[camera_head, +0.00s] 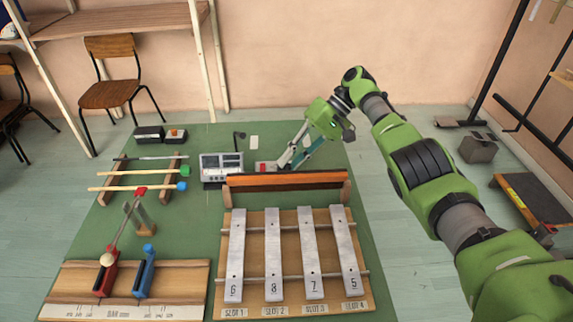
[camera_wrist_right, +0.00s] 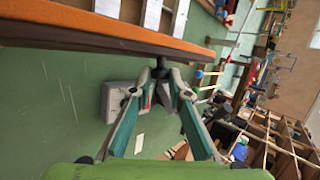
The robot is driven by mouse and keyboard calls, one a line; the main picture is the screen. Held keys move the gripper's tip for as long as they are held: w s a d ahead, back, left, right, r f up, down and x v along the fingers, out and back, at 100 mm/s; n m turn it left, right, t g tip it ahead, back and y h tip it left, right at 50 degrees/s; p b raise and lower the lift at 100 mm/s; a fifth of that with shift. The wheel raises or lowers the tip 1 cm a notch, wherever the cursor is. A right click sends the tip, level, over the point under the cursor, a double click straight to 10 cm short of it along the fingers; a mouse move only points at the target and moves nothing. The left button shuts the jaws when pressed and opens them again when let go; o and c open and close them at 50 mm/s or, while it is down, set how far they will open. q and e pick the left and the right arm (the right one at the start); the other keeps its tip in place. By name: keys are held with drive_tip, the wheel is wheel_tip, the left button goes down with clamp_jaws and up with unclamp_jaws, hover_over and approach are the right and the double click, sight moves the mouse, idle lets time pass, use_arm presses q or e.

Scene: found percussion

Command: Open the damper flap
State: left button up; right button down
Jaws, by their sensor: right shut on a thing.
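The damper flap (camera_head: 284,180) is a long brown bar with an orange strip, lying behind the metal bars between wooden end supports. It also shows in the wrist view as a dark board with an orange edge (camera_wrist_right: 110,35). My right gripper (camera_head: 284,166) reaches down at the flap's far side. In the wrist view its fingertips (camera_wrist_right: 163,74) are closed around a dark handle (camera_wrist_right: 158,68) by the flap's edge. The fingers hide part of the handle. I cannot tell the flap's exact angle. My left gripper is not in view.
Several numbered metal bars (camera_head: 273,255) lie on the wooden frame before the flap. A grey meter box (camera_head: 221,165) and a small box with a red top (camera_head: 264,166) stand near the gripper. Mallets (camera_head: 140,188) lie on a rack at left.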

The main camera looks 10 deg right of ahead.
drive_tip(key=shift+f, duration=0.15)
idle(0.3)
drive_tip(key=c, duration=2)
unclamp_jaws()
drive_tip(key=shift+a, duration=0.1)
drive_tip(key=shift+o, duration=0.2)
wheel_tip(320, 180, up, 10)
